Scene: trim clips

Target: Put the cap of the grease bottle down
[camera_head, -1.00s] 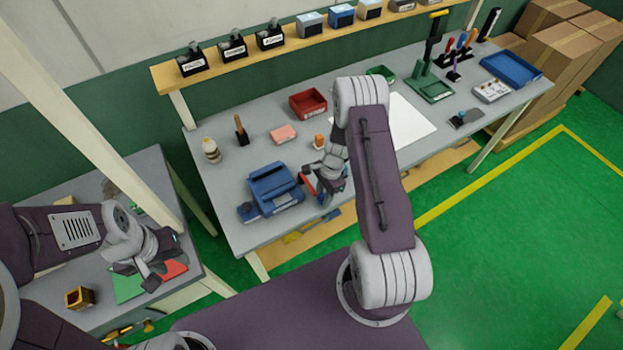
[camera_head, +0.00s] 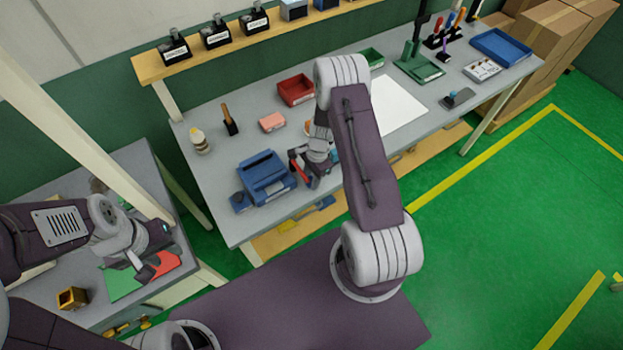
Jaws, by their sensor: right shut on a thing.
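A small pale bottle (camera_head: 200,141), apparently the grease bottle, stands upright at the left end of the long workbench (camera_head: 222,185). I cannot make out its top clearly. My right gripper (camera_head: 311,181) is low over the bench's front part, just right of the blue box (camera_head: 265,178). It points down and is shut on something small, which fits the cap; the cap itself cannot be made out. A red piece (camera_head: 300,169) shows beside its fingers; I cannot tell if they touch. My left gripper (camera_head: 142,268) looks open and empty, above the left side table.
A pink block (camera_head: 272,122), a red bin (camera_head: 296,90) and a dark holder with an orange-brown handle (camera_head: 230,120) stand behind the blue box. A white sheet (camera_head: 395,104) lies to the right. A green mat (camera_head: 121,283) and brass block (camera_head: 72,297) are on the side table.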

